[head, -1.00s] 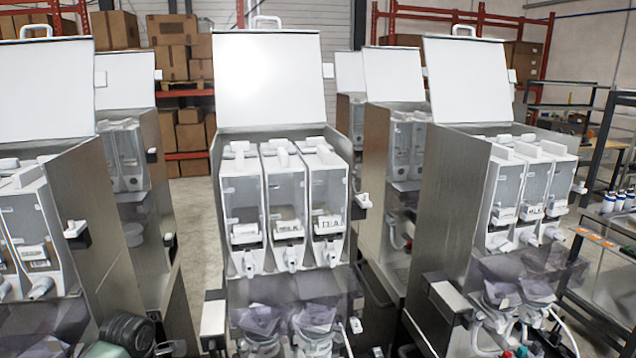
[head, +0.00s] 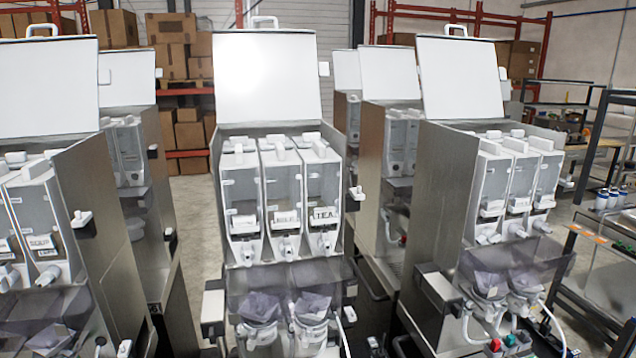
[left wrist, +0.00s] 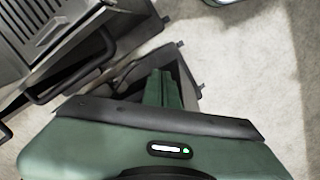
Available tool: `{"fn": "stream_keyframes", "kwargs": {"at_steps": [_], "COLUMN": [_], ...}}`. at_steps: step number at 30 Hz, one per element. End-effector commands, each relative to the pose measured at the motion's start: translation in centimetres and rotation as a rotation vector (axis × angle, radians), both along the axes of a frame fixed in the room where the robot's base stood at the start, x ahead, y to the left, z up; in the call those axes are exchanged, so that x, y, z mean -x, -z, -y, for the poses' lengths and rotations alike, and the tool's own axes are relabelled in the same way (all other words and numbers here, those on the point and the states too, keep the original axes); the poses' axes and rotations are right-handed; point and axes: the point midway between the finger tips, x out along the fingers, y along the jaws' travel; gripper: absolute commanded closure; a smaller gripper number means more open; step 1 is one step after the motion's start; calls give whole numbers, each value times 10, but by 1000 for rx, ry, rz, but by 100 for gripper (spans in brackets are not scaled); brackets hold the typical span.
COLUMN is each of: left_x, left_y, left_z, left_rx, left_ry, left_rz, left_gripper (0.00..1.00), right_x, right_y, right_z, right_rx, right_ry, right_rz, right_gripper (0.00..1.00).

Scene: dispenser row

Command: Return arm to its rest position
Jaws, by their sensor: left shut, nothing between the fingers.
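My left gripper (left wrist: 163,76) shows in the left wrist view, with its green fingers together and nothing between them. Its green housing with a small lit display fills the bottom of that view. The fingers are above pale floor, close in the picture to a dark metal frame; I cannot tell the distance. Neither gripper shows in the head view, and my right gripper is not in view.
In the head view, dispenser machines stand left, centre (head: 268,85) and right (head: 461,80), lids raised. The centre one holds three canisters, one labelled TEA (head: 324,205). A grey vented cabinet (left wrist: 55,30) is upper left in the wrist view. Bare floor (left wrist: 245,75) lies right.

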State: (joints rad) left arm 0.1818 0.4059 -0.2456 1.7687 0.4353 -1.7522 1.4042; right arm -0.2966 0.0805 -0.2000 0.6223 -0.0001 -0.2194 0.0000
Motion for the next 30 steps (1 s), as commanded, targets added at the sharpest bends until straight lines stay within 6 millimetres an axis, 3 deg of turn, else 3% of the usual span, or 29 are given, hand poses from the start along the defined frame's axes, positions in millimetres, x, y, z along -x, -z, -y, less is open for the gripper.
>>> {"fn": "stream_keyframes", "kwargs": {"at_steps": [6, 12, 27, 28, 30], "left_x": [72, 120, 183, 184, 178], "left_y": [12, 0, -38, -35, -13], "left_z": [46, 61, 58, 58, 58], "left_rx": [-16, -79, -235, -240, -235], "left_ry": [485, 826, 1237, 1251, 1249], "left_rz": [86, 164, 218, 217, 210], "left_gripper": [100, 100, 100, 100, 100], "right_x": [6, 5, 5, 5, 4], "right_y": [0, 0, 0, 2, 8], "right_z": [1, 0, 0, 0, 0], "right_rx": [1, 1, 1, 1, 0], "right_ry": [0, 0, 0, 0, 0], "right_rz": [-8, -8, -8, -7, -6], "right_gripper": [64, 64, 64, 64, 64]}}
